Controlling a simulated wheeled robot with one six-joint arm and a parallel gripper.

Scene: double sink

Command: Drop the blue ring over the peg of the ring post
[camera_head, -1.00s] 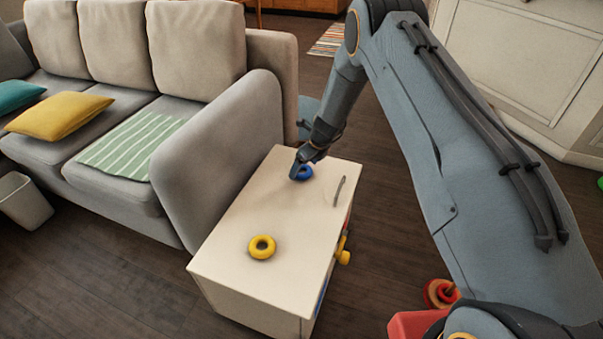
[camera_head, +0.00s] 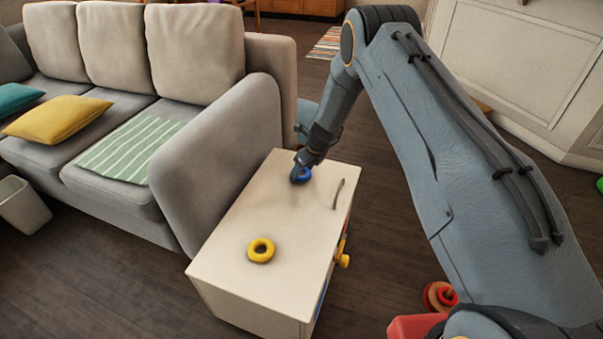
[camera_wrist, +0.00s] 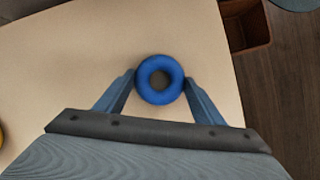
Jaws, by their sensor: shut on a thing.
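The blue ring (camera_head: 306,176) is at the far end of the pale cabinet top. My gripper (camera_head: 298,170) is shut on it; in the wrist view the blue ring (camera_wrist: 160,97) sits between the two fingertips (camera_wrist: 159,82), its hole facing the camera. I cannot tell whether the ring touches the top or is slightly above it. What looks like the ring post (camera_head: 441,296), a reddish base with a short peg, is low at the right, partly hidden by my arm.
A yellow ring (camera_head: 261,250) lies on the near part of the cabinet top (camera_head: 230,266). A thin curved grey handle-like piece (camera_head: 339,193) is near its right edge. A grey sofa (camera_head: 215,170) stands close along the left. Dark wooden floor lies to the right.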

